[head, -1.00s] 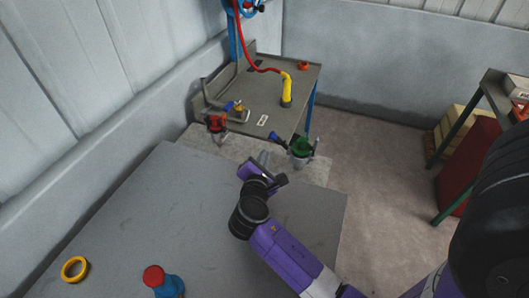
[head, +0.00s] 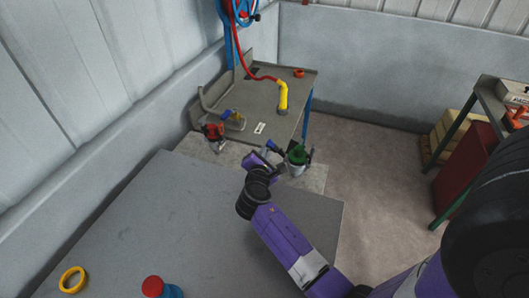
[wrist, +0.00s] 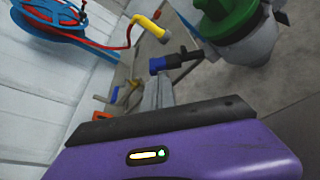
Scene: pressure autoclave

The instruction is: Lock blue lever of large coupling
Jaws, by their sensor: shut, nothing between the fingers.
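The large coupling (head: 297,158) is a grey body with a green top, standing at the near right of the far work area. It fills the upper right of the wrist view (wrist: 255,45). Its blue lever (head: 274,146) sticks out to the left. In the wrist view the lever's blue end (wrist: 158,65) is just beyond my fingertips. My gripper (wrist: 160,80) is shut and empty, its grey fingers pointing at the lever. In the head view my gripper (head: 266,154) is just left of the coupling. I cannot tell whether the fingers touch the lever.
A yellow nozzle (head: 283,97) on a red hose stands on the far table. A red device (head: 213,133) and a blue-handled fitting (head: 233,117) are left of the coupling. A yellow ring (head: 72,280) and a red-capped blue bottle (head: 157,287) lie nearer me. The grey top between is clear.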

